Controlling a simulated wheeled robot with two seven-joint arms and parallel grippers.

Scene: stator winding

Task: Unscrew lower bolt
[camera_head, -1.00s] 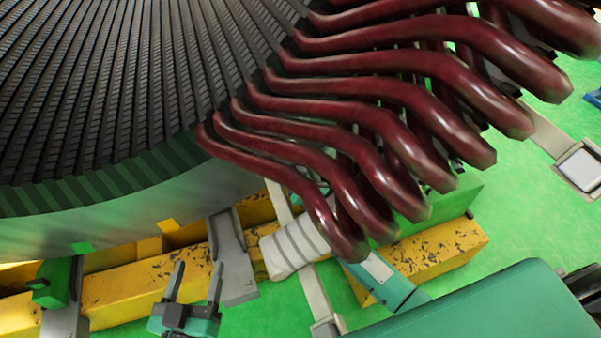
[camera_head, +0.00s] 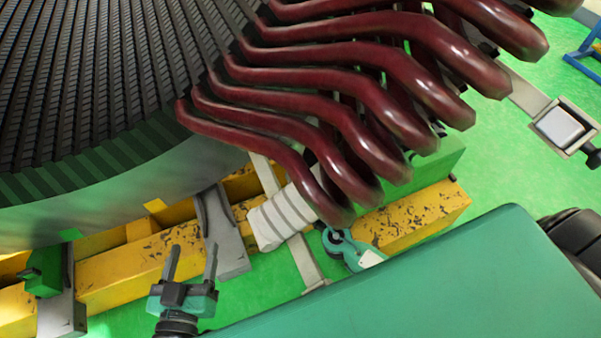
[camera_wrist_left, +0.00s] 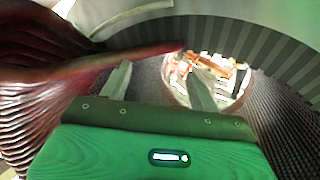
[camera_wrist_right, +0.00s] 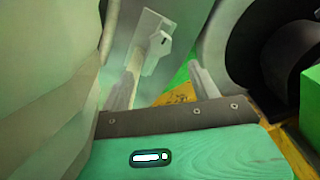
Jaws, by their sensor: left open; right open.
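My left gripper (camera_head: 190,265) is open and empty in the head view, in front of the yellow beam, its fingers pointing up. In the left wrist view my left gripper (camera_wrist_left: 158,85) has spread fingers, with the slotted stator (camera_wrist_left: 285,75) and a dark red coil bar (camera_wrist_left: 120,62) beyond. My right gripper (camera_wrist_right: 165,85) is open in the right wrist view. A grey bracket (camera_wrist_right: 150,30) with a small pale block (camera_wrist_right: 161,43) shows beyond its fingertips, apparently apart from them. I cannot tell which part is the lower bolt. My right fingers cannot be made out in the head view.
Several dark red coil ends (camera_head: 350,110) overhang the stator (camera_head: 80,80) rim. Yellow beams (camera_head: 140,268) and a grey support (camera_head: 225,240) stand below.

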